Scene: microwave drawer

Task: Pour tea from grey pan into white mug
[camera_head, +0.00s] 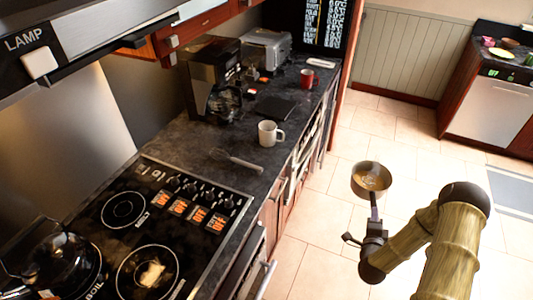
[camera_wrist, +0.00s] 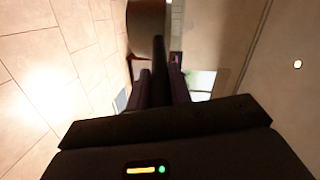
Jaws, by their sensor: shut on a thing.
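The grey pan (camera_head: 371,180) is held in the air over the tiled floor, to the right of the counter. Brownish tea shows inside it, and it looks roughly level. My gripper (camera_head: 374,228) is shut on the pan's handle. In the wrist view my gripper (camera_wrist: 162,84) closes around the dark handle, and part of the grey pan (camera_wrist: 146,22) shows at the top. The white mug (camera_head: 270,133) stands upright on the dark counter near its front edge, to the left of the pan and apart from it. The inside of the mug is hard to make out.
A whisk (camera_head: 236,160) lies on the counter in front of the mug. A coffee machine (camera_head: 215,85) stands behind the mug, and a red mug (camera_head: 307,78) is farther back. The stove (camera_head: 150,225) holds a glass kettle (camera_head: 55,258). The floor around the pan is clear.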

